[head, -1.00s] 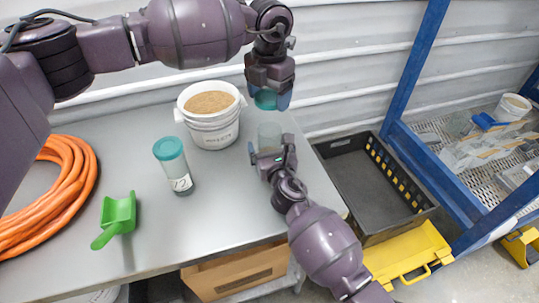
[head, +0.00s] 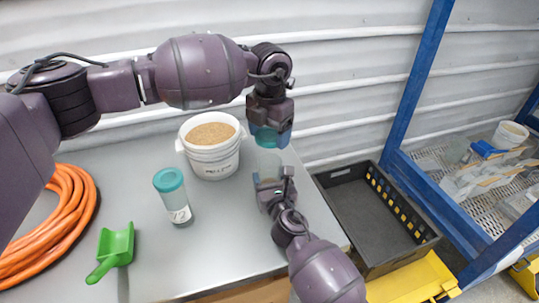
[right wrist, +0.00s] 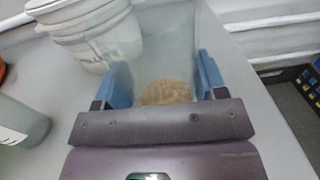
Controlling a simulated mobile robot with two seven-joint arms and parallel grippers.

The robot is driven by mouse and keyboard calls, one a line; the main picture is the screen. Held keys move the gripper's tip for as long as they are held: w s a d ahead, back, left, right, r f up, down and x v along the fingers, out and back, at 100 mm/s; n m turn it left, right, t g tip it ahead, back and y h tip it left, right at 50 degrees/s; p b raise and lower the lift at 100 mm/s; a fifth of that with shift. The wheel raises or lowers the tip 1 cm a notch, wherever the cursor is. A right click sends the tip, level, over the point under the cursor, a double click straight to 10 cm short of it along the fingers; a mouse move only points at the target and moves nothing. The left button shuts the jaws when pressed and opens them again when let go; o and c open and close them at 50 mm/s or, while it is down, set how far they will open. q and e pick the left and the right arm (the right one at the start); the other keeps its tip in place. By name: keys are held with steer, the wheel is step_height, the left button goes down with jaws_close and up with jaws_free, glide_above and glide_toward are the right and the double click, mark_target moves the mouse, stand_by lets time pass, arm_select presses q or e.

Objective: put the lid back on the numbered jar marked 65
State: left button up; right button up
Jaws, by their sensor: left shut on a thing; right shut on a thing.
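A clear jar (head: 268,163) stands on the grey table, to the right of the bucket. My right gripper (head: 274,184) is shut on it from the front. The right wrist view shows the jar (right wrist: 166,65) between blue fingers, with brown grains inside; no number can be read on it. My left gripper (head: 271,130) points down, shut on a teal lid (head: 266,138) right above the jar's mouth. I cannot tell whether lid and rim touch. Another jar (head: 177,203), with a teal lid on and a label that seems to read 72, stands to the left.
A white bucket of brown substrate (head: 227,162) stands just left of the held jar. A green scoop (head: 116,247) and a coiled orange hose (head: 78,205) lie further left. A black crate (head: 372,215) is beyond the table's right edge.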

mark_target(270, 154)
arm_select(q)
steer(key=shift+f, duration=1.8)
steer(key=shift+f, duration=0.9)
steer(key=shift+f, duration=0.55)
